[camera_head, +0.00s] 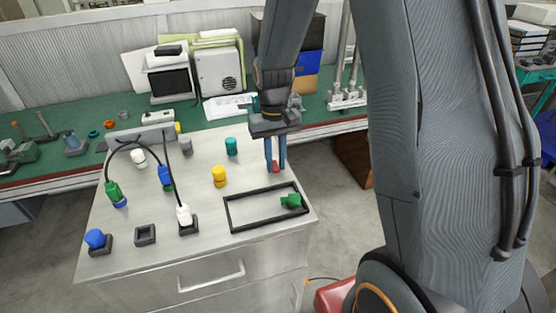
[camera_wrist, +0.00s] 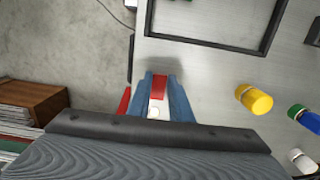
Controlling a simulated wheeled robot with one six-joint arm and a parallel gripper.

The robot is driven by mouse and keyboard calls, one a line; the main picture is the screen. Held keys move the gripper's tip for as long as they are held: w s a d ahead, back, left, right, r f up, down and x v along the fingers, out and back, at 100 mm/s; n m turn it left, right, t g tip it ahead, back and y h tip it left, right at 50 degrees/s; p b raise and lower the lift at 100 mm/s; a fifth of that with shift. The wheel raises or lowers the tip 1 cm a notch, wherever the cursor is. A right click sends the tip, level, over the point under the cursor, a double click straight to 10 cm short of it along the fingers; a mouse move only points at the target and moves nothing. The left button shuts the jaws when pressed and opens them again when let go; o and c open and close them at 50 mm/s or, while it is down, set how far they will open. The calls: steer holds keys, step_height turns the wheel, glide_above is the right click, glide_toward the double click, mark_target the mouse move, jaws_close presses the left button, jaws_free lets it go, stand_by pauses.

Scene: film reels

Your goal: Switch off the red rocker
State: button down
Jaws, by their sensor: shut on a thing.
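My gripper (camera_head: 276,166) points down above the right side of the grey cabinet top, just behind a black frame. It is shut on a small red piece (camera_head: 275,168) with a white part. In the wrist view the red piece (camera_wrist: 159,88) sits between the blue fingers (camera_wrist: 160,95). I cannot tell whether it touches the cabinet top. A grey box (camera_head: 146,134) with cables stands at the back left of the cabinet. I cannot make out a red rocker on it or elsewhere.
The black frame (camera_head: 230,213) holds a green piece (camera_head: 291,201). A yellow cylinder (camera_head: 219,177) and a teal one (camera_head: 231,146) stand left of my gripper. Cabled plugs, a blue piece (camera_head: 95,238) and an empty socket (camera_head: 145,234) are further left. The cabinet's right edge is close.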

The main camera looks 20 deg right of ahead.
steer(key=shift+w+r+g+p, duration=0.1)
steer(key=shift+w+g+p, duration=0.2)
steer(key=shift+g, duration=0.5)
steer(key=shift+w+r+g+p, duration=0.1)
steer(key=shift+w+g, duration=0.25)
steer(key=shift+g, duration=0.45)
steer(key=c, duration=1.6)
jaws_free()
steer(key=shift+b+v, duration=1.3)
steer(key=shift+v, duration=2.55)
